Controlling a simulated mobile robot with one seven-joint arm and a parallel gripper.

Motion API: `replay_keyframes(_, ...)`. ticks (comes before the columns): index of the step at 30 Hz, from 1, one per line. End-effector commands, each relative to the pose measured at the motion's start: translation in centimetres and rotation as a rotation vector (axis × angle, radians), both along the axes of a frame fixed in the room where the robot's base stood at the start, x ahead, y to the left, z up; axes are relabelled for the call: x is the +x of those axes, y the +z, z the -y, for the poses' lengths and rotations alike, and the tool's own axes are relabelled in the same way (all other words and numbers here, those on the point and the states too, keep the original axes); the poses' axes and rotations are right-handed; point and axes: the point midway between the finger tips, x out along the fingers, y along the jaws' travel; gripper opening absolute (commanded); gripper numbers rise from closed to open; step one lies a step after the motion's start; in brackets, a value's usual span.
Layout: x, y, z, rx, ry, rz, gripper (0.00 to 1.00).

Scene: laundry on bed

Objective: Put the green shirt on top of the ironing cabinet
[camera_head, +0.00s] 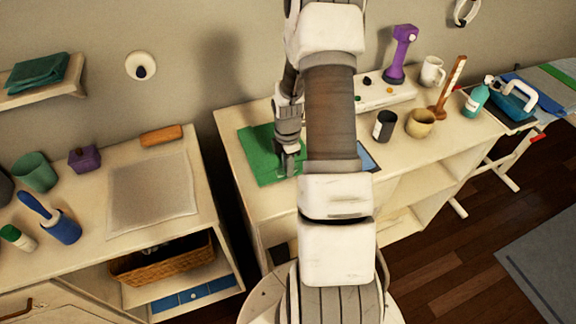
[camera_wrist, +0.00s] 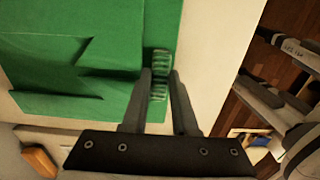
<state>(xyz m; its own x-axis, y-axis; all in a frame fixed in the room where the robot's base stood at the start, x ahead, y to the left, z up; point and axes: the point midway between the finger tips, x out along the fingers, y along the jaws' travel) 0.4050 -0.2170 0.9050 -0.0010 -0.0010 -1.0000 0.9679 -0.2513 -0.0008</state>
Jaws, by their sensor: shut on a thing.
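The green shirt (camera_head: 258,153) is folded flat and lies on the left end of the top of a pale cabinet (camera_head: 400,160), which stands beside the ironing board. My gripper (camera_head: 290,168) points down at the shirt's right edge. In the wrist view, the green shirt (camera_wrist: 70,50) fills the upper left, and my gripper (camera_wrist: 160,76) is shut on its edge. The shirt appears to rest on the cabinet top rather than hang. My arm hides part of the cabinet's middle.
An iron (camera_head: 514,100) sits at far right.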

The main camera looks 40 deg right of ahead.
Motion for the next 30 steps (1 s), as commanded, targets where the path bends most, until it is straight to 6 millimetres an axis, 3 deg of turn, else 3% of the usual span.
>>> replay_keyframes(11, 0.0, -0.6, 0.1, -0.001, 0.000, 0.002, 0.00)
replay_keyframes(12, 0.0, -0.6, 0.1, -0.001, 0.000, 0.001, 0.30)
replay_keyframes(17, 0.0, -0.6, 0.1, -0.001, 0.000, 0.001, 0.57)
replay_keyframes(26, 0.0, -0.3, 0.1, -0.001, 0.000, 0.002, 0.57)
replay_keyframes(30, 0.1, 1.0, 0.1, -0.002, 0.000, 0.005, 0.57)
